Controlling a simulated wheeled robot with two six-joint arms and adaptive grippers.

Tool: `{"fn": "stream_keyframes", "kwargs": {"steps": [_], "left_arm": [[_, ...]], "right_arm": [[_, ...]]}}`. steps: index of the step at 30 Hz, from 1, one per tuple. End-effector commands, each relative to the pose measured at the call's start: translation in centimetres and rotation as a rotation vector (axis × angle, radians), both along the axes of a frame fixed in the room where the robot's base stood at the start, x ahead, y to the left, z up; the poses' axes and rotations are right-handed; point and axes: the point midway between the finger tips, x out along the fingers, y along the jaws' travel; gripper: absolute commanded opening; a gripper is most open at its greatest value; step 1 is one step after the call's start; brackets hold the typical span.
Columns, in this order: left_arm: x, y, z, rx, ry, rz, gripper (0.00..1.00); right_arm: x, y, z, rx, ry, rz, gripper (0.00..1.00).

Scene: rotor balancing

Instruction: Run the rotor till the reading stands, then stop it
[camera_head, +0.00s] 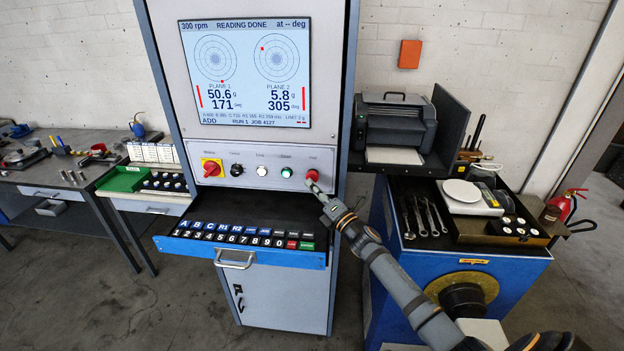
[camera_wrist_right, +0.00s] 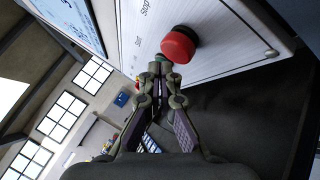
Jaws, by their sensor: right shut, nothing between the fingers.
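The screen (camera_head: 245,72) on the tall cabinet shows 300 rpm and READING DONE, with 50.6 g at 171 deg for plane 1 and 5.8 g at 305 deg for plane 2. Below it, the red stop button (camera_head: 312,175) is at the right end of the control row, beside the green start button (camera_head: 286,172). My right gripper (camera_head: 316,189) is shut and empty, its tips just below the red button. In the right wrist view the button (camera_wrist_right: 180,45) is just beyond the tips (camera_wrist_right: 160,68); contact cannot be told. I cannot make out the rotor. My left gripper is out of view.
A red-yellow main switch (camera_head: 212,167) and a black knob (camera_head: 237,170) are at the row's left. An open keyboard drawer (camera_head: 243,258) juts out below the panel. A printer (camera_head: 395,125) and a blue cabinet (camera_head: 500,275) with a scale (camera_head: 470,197) stand right.

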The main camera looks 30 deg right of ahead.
Motion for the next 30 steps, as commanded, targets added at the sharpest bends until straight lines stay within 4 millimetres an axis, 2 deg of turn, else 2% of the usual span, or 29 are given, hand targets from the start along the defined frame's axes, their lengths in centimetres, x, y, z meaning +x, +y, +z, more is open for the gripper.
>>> {"fn": "stream_keyframes", "kwargs": {"steps": [6, 30], "left_arm": [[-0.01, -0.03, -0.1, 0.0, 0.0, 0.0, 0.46], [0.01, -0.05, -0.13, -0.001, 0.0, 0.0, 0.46]], "right_arm": [[0.61, -0.42, 0.06, 0.0, 0.0, -0.001, 0.0], [1.05, -0.72, 0.05, 0.001, -0.001, 0.0, 0.0]]}}
